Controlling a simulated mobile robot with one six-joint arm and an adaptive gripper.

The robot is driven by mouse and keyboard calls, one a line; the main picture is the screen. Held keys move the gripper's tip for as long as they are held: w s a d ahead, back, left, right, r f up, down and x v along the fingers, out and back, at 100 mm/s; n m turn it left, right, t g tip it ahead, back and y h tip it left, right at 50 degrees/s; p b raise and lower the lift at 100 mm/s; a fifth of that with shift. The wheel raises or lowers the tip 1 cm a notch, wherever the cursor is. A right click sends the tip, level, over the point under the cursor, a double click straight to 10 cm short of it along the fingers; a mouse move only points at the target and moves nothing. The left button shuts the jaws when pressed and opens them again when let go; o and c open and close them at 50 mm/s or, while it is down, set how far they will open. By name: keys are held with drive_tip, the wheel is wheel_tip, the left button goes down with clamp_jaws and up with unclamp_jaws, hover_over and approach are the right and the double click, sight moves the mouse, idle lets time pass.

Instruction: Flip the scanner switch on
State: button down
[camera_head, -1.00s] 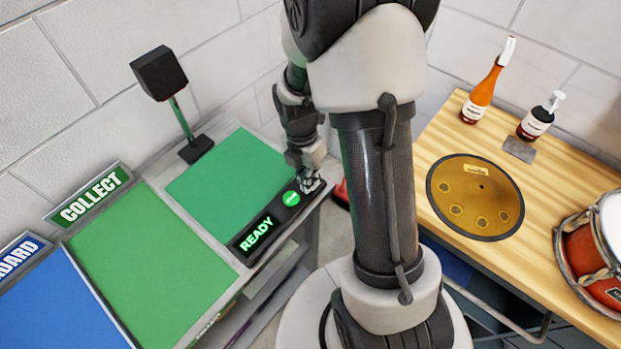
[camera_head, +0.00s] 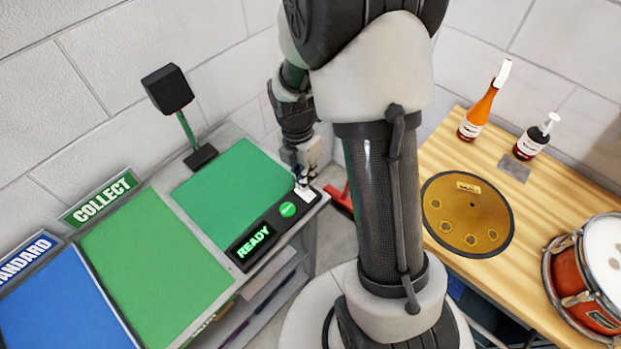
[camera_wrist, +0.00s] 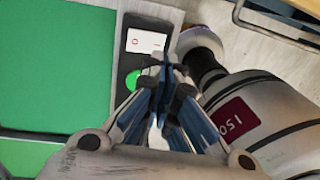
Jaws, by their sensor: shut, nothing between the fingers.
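The scanner's black control strip (camera_head: 270,230) runs along the front edge of the green scan pad (camera_head: 228,192). My gripper (camera_head: 301,179) is shut and empty, close above and beside the switch. In the wrist view the gripper tips (camera_wrist: 170,72) partly overlap the strip; contact cannot be told.
A black scanner head (camera_head: 167,88) stands on a post behind the pad. Green COLLECT (camera_head: 150,265) and blue STANDARD (camera_head: 60,300) mats lie at left. A wooden bench (camera_head: 440,150) at right holds bottles, a round gold plate (camera_head: 466,214) and a drum (camera_head: 590,275).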

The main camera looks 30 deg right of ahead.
wheel_tip(320, 180, up, 8)
drive_tip(key=p, duration=0.1)
drive_tip(key=shift+s+p, duration=0.35)
drive_tip(key=shift+s, duration=0.05)
drive_tip(key=shift+a, duration=0.1)
